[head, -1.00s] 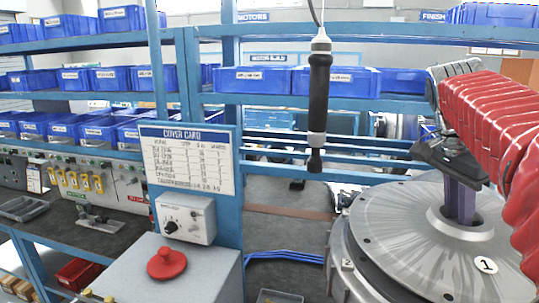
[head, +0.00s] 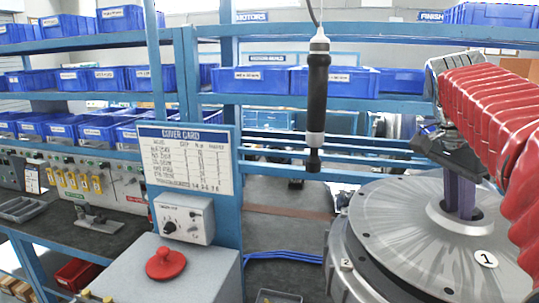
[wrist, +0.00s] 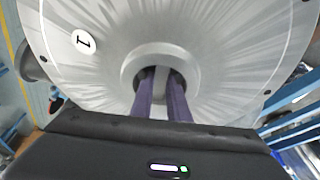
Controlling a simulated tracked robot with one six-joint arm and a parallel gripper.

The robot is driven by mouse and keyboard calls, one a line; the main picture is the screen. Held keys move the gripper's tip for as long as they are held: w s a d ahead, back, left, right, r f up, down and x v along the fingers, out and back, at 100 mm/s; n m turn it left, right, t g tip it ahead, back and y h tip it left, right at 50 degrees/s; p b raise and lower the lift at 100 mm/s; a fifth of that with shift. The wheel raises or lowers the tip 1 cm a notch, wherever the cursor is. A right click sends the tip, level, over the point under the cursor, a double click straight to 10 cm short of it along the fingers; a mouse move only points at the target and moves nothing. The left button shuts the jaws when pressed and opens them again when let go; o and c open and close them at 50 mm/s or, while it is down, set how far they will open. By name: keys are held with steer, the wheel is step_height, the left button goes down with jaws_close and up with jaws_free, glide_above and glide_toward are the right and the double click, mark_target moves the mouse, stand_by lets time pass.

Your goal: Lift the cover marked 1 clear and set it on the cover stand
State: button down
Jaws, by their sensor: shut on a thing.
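The cover marked 1 (head: 400,235) is a wide grey metal disc with a raised hub at its centre, at the right of the head view. It fills most of the wrist view (wrist: 225,45). My gripper (head: 460,205) points down at the hub from above. In the wrist view its two purple fingers (wrist: 160,85) reach into the hub and are shut on the cover there. The cover looks level, just above a round grey body marked 2 (head: 346,264). How wide the gap between them is I cannot tell. I cannot pick out the cover stand.
A black power tool (head: 317,95) hangs on a cable left of the cover. Nearer left are a cover card (head: 187,165), a control box (head: 184,219) and a red button (head: 165,263) on a grey cabinet. Blue shelves with bins (head: 250,80) stand behind.

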steer(key=shift+r, duration=2.05)
steer(key=shift+g, duration=0.3)
stand_by(0.8)
steer(key=shift+s, duration=0.15)
